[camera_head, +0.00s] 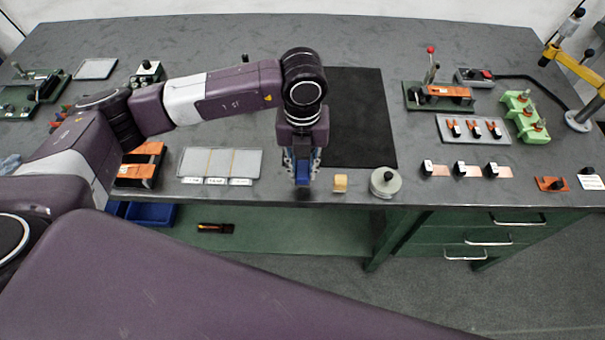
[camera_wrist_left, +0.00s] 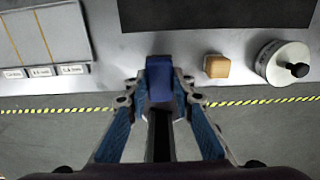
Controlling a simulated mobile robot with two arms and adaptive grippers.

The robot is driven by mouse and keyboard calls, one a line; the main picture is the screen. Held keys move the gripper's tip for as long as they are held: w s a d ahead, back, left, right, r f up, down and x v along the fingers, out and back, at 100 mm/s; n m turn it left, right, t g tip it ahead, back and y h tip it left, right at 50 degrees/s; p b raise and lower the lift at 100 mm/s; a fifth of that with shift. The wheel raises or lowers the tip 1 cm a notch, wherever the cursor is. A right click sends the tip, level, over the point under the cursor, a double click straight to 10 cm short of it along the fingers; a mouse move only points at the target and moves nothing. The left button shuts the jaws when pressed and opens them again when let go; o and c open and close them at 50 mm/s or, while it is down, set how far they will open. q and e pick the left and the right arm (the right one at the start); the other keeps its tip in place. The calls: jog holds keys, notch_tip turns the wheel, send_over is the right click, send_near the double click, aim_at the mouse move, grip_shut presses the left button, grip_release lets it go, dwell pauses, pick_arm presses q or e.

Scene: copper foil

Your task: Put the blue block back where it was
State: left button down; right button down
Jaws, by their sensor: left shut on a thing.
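My left gripper (camera_head: 302,180) points down at the front edge of the workbench, just left of a small tan block. It is shut on the blue block (camera_wrist_left: 159,78), which shows between the fingers in the left wrist view. I cannot tell whether the block touches the bench top. My right gripper is not in view.
A tan block (camera_head: 340,183) and a round grey weight with a black knob (camera_head: 385,182) stand to the right. A dark mat (camera_head: 358,125) lies behind. A tray with three labelled sections (camera_head: 220,163) lies to the left. The bench's front edge is close.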

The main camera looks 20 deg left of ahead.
aim_at(302, 178)
pick_arm(q)
notch_tip(302, 178, down, 4)
jog(key=shift+s+r+p, duration=0.1)
jog(key=shift+r+p, duration=0.05)
jog(key=shift+p, duration=0.25)
jog(key=shift+f, duration=0.25)
jog(key=shift+f, duration=0.15)
jog(key=c, duration=1.7)
grip_release()
jog(key=shift+o, duration=0.2)
